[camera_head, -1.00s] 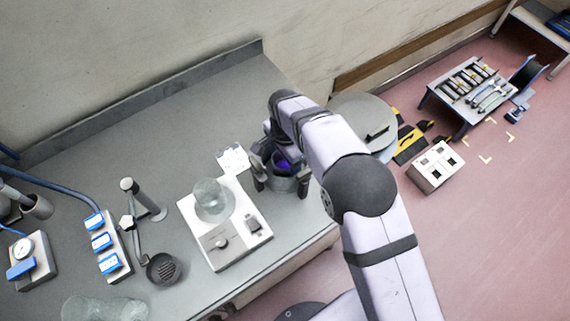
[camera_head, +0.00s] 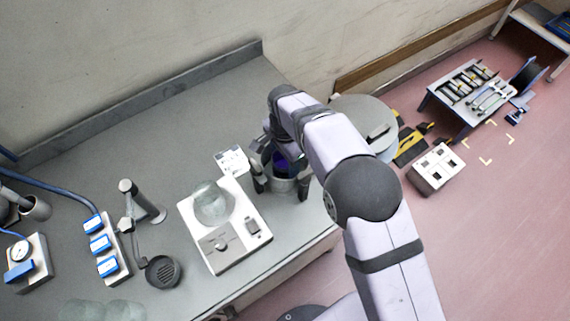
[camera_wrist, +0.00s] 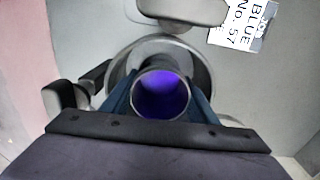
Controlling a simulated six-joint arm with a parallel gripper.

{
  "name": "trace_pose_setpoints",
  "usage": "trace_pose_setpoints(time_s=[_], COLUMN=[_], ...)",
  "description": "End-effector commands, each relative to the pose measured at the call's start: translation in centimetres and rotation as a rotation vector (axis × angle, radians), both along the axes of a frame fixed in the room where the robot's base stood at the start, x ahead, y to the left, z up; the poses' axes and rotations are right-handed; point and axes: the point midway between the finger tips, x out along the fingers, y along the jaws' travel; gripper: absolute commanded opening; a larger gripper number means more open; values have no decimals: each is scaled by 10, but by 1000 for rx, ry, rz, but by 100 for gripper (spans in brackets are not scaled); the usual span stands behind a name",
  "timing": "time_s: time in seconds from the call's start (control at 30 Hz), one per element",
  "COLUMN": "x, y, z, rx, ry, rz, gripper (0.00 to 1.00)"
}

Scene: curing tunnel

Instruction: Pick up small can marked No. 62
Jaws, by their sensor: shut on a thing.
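A grey can (camera_head: 284,185) with a blue-violet inside stands on the grey bench at the middle of the head view. My gripper (camera_head: 281,187) is shut on it, with a dark finger on either side. In the wrist view the round rim of a can (camera_wrist: 162,93) with violet inside shows, within a wider grey ring. I cannot tell whether the two are one piece. No number is readable on the can. A white card (camera_wrist: 243,22) beside it reads "BLUE No. 57". The card (camera_head: 232,162) lies left of my gripper in the head view.
A white scale (camera_head: 232,238) with a glass vessel (camera_head: 212,206) stands close at the left. A round grey lid-like top (camera_head: 362,122) is behind my arm at the right. The bench's front edge (camera_head: 300,254) is near. The bench behind the scale is clear.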

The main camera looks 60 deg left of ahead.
Motion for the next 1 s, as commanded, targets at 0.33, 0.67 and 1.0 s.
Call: trace_pose_setpoints(time_s=[0.33,0.67,1.0], x=[0,0,0], y=[1,1,1], z=[28,66,105], rx=[3,4,4], ry=[-1,-1,-1], rz=[0,0,0], gripper=[27,27,27])
